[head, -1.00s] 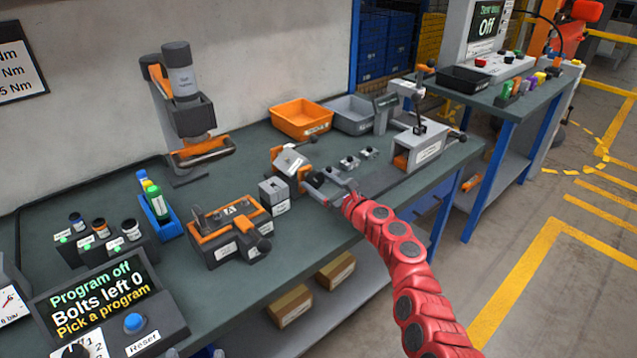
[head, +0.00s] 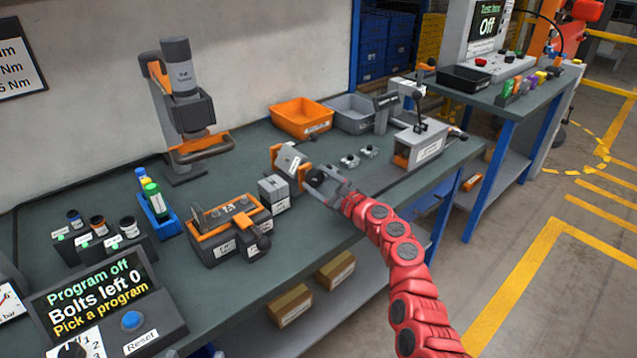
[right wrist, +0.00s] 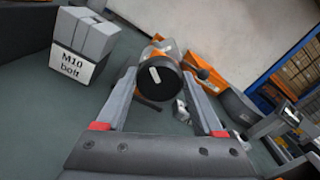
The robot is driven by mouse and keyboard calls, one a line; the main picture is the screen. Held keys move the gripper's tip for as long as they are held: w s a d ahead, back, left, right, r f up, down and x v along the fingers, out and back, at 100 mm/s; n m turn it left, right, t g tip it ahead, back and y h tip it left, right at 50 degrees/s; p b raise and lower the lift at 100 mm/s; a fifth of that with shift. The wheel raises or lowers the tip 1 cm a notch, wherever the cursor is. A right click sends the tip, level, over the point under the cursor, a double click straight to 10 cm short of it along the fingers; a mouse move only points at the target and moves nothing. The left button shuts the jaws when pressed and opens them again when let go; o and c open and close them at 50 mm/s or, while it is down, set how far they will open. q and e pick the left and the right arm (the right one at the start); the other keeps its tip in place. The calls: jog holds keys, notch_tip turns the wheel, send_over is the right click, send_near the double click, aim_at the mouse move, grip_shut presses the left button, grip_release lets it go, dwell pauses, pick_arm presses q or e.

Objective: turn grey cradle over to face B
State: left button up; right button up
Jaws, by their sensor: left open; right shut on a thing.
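The grey cradle (head: 289,161) sits tilted in its orange mount near the middle of the bench. Its face letter is too small to read. A round black knob (head: 315,177) is on its near right side. My right gripper (head: 325,187) reaches in from the right and is shut on the knob. In the right wrist view the knob (right wrist: 158,86) shows between the two finger ends, with orange parts of the mount behind it. My left gripper is not in view.
A grey block labelled M10 bolt (right wrist: 84,38) stands close left of the gripper. An orange fixture (head: 228,228) is further left. Small metal parts (head: 350,160) and a grey press-like device (head: 420,143) are to the right. Orange (head: 302,118) and grey bins are behind.

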jog(key=shift+f+n+b, duration=0.1)
jog(key=shift+n+b, duration=0.55)
jog(key=shift+n, duration=0.85)
jog(key=o, duration=1.4)
jog(key=shift+s, duration=0.1)
jog(key=shift+s+d+r, duration=0.2)
jog(key=shift+s+d, duration=0.1)
jog(key=shift+s, duration=0.05)
jog(key=p+v, duration=0.1)
jog(key=v, duration=1.5)
jog(key=shift+s+d+f+p, duration=0.1)
jog(key=shift+s+d+p, duration=0.1)
jog(key=shift+p, duration=0.15)
